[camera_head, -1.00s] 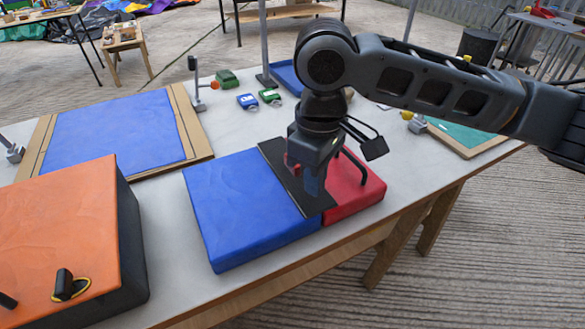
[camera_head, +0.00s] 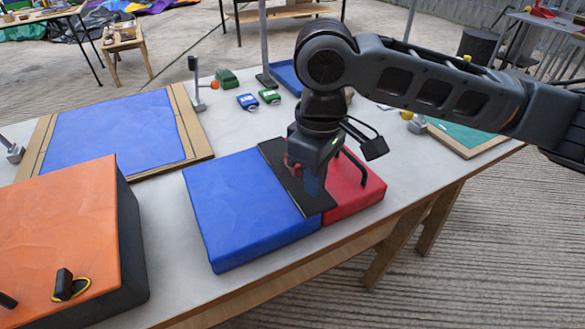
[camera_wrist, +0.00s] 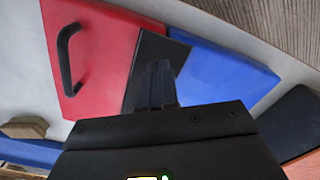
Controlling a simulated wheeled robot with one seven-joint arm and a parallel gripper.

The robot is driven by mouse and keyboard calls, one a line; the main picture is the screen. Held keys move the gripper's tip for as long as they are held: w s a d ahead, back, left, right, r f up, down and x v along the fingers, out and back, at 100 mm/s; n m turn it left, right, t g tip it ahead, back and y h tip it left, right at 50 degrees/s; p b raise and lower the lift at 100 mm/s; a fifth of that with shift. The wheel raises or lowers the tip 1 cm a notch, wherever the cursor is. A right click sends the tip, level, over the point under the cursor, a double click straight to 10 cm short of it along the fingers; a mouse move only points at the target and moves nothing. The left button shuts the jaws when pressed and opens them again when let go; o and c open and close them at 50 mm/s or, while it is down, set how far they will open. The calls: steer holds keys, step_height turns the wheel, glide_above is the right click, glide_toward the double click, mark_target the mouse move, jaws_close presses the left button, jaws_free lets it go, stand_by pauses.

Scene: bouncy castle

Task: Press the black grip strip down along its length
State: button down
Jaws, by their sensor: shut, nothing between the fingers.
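The black grip strip (camera_head: 283,172) lies flat over the seam between a blue padded block (camera_head: 235,215) and a red padded block (camera_head: 358,190). In the wrist view the strip (camera_wrist: 150,52) shows between the red block (camera_wrist: 95,60) and the blue block (camera_wrist: 220,75). My gripper (camera_head: 312,190) points down over the strip, towards its near half. In the wrist view my gripper's fingers (camera_wrist: 157,75) are together and empty, over the strip. I cannot tell whether the fingertips touch it. My arm and gripper hide part of the strip.
A black handle (camera_head: 352,165) stands up from the red block, close to the right of my gripper. A large orange block (camera_head: 60,215) stands at front left. A blue sheet on a board (camera_head: 115,130) lies behind it. Small green and blue items (camera_head: 248,101) sit at the back.

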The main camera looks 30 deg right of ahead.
steer(key=shift+f+b, duration=0.4)
steer(key=shift+f, duration=0.4)
stand_by(0.4)
stand_by(0.4)
step_height(320, 180, up, 6)
steer(key=p, duration=0.6)
steer(key=shift+r, duration=0.1)
steer(key=shift+w+d, duration=0.1)
